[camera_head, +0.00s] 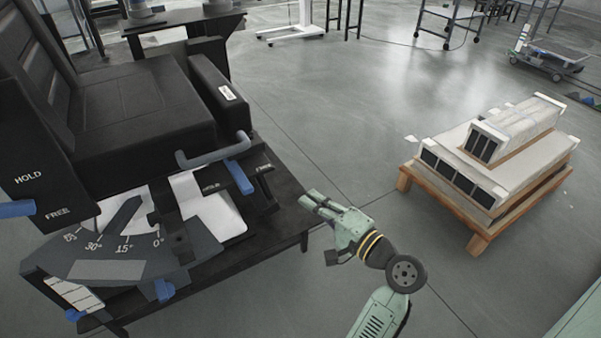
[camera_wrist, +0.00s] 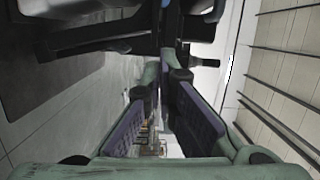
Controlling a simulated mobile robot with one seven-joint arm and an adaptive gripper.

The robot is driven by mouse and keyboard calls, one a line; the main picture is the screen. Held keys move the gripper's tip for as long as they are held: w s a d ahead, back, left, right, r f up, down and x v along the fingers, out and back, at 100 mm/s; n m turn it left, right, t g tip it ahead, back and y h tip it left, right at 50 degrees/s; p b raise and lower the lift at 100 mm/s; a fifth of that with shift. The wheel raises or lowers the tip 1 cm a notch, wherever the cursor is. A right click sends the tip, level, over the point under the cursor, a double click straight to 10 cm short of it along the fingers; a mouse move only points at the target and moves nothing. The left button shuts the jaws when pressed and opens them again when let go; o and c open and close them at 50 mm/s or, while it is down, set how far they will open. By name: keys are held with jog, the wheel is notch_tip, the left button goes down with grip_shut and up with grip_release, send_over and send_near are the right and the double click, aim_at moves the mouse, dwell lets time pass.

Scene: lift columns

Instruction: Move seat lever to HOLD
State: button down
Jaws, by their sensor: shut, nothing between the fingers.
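A black seat (camera_head: 135,105) stands at the left on a dark base. On its near side a blue lever (camera_head: 240,177) sits between a HOLD label (camera_head: 210,187) and a FREE label (camera_head: 263,168). A second blue handle (camera_head: 15,208) is at the left edge, beside a panel marked HOLD and FREE, level with FREE. I cannot tell which one is the seat lever. My gripper (camera_head: 312,202) is right of the base, apart from both levers, shut and empty, pointing left. Its fingers (camera_wrist: 160,88) also show in the wrist view, with dark parts above them.
A grey bar handle (camera_head: 213,152) juts out just above the blue lever. A tilt scale with degree marks (camera_head: 115,240) and blue knobs stands at the front left. A wooden pallet with boxes (camera_head: 490,165) stands at the right.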

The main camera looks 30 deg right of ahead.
aim_at(245, 195)
jog(key=w+a+p, duration=0.2)
jog(key=w+a, duration=0.4)
jog(key=w, duration=0.3)
jog(key=shift+w+a+m, duration=0.2)
jog(key=shift+a+m, duration=0.1)
jog(key=a+h+p, duration=0.1)
jog(key=a, duration=0.1)
jog(key=s+a+m+h+p, duration=0.1)
jog(key=a, duration=0.1)
jog(key=shift+a+r+p, duration=0.1)
jog(key=shift+a+p, duration=0.1)
jog(key=shift+p, duration=0.1)
jog(key=shift+a, duration=0.5)
